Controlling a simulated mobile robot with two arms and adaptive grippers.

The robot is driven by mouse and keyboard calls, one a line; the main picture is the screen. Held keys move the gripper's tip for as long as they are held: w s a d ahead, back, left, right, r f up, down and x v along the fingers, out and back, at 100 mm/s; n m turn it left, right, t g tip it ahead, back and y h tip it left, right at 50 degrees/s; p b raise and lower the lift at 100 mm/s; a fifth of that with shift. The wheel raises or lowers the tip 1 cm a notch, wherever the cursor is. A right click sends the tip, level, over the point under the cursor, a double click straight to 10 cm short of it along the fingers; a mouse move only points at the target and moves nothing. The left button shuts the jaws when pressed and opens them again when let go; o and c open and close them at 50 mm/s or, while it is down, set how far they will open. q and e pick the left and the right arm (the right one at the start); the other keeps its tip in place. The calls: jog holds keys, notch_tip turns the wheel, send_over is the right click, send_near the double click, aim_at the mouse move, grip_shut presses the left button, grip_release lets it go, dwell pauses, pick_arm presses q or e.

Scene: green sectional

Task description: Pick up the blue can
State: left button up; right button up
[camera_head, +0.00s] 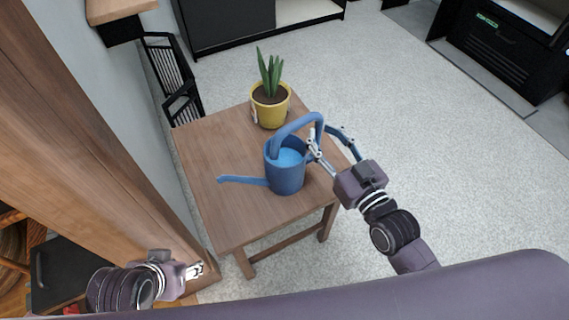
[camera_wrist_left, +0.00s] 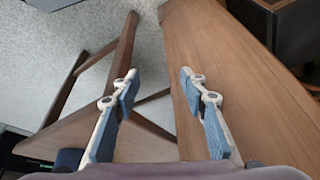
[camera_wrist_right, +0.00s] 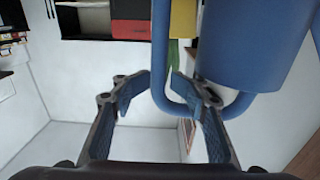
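The blue can is a watering can (camera_head: 285,178) with a long spout to the left and a looped handle (camera_head: 297,122) on its right. It stands upright on a small wooden table (camera_head: 225,215). My right gripper (camera_head: 329,138) is open at the handle side. In the right wrist view the can's body (camera_wrist_right: 255,45) is at upper right, and the handle bar passes between or just beyond the open fingertips (camera_wrist_right: 161,80); contact is unclear. My left gripper (camera_head: 196,270) is open and empty at lower left, away from the can; its fingers (camera_wrist_left: 160,75) are apart.
A yellow pot (camera_head: 270,108) with a green plant stands behind the can on the same table. A wooden cabinet (camera_head: 85,150) and wall border the left side. A black rack (camera_head: 170,75) stands behind the table. The floor (camera_head: 430,140) to the right is open.

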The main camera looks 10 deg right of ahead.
jog(key=shift+w+a, duration=0.1)
jog(key=shift+w, duration=0.35)
pick_arm(q)
jog(key=shift+w+d+r+t, duration=0.15)
jog(key=shift+w+d+t, duration=0.15)
jog(key=shift+w, duration=0.25)
pick_arm(e)
jog(key=shift+s, duration=0.1)
jog(key=shift+c, duration=0.7)
jog(key=shift+f, duration=0.1)
grip_shut()
jog(key=shift+r, duration=0.2)
